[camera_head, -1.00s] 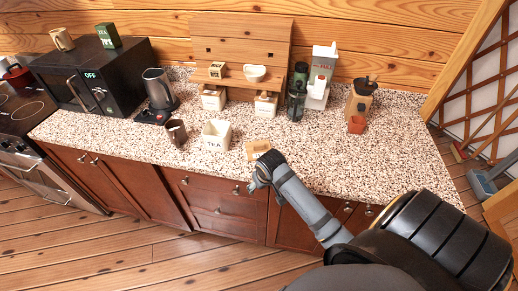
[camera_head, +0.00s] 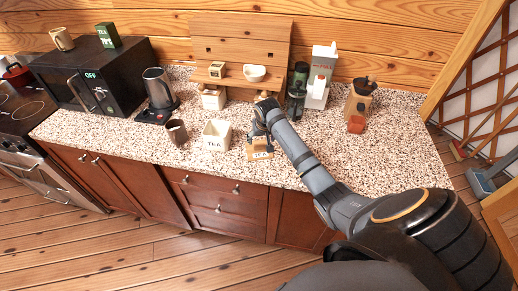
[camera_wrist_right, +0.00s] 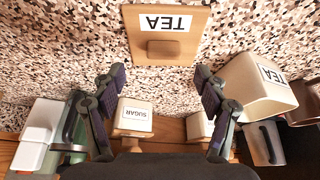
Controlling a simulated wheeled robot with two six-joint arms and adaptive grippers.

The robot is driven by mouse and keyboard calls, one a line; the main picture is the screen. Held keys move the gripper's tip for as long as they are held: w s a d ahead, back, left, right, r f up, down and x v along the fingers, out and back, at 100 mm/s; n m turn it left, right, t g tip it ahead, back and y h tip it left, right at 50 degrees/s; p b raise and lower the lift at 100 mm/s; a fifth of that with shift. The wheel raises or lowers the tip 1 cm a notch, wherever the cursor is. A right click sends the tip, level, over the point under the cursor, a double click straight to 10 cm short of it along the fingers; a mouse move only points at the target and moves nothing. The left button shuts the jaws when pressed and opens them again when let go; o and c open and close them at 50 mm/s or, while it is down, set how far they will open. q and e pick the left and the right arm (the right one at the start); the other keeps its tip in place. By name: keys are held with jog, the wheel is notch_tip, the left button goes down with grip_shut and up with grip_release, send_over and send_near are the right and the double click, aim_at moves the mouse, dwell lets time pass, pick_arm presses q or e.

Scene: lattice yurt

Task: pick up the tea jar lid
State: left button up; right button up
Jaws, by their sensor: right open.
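The tea jar lid (camera_head: 259,154) is a flat square wooden piece with a TEA label and a small block knob. It lies on the speckled counter near the front edge, right of the open white tea jar (camera_head: 217,135). In the right wrist view the lid (camera_wrist_right: 188,42) lies beyond the open fingertips, with its knob towards them. My right gripper (camera_head: 263,122) is over the counter just behind the lid, apart from it. The right wrist view shows both fingers (camera_wrist_right: 159,84) spread with nothing between them. My left gripper is out of view.
A brown mug (camera_head: 176,132) and a kettle (camera_head: 158,90) stand left of the jar. The sugar jar (camera_wrist_right: 134,114) shows below the fingers in the wrist view.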

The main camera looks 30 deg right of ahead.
aim_at(259, 145)
jog(key=shift+w+f, duration=0.15)
jog(key=shift+f, duration=0.1)
jog(key=shift+w+f+p, duration=0.1)
jog(key=shift+f+p, duration=0.2)
jog(key=shift+p, duration=0.1)
jog(key=x, duration=0.2)
jog(key=p+x, duration=0.1)
jog(key=shift+w+a+f, duration=0.15)
jog(key=shift+a+f, duration=0.05)
jog(key=shift+f, duration=0.2)
jog(key=shift+w+f, duration=0.15)
jog(key=shift+f, duration=0.2)
jog(key=c, duration=1.2)
jog(key=shift+c, duration=0.2)
jog(key=shift+r, duration=0.15)
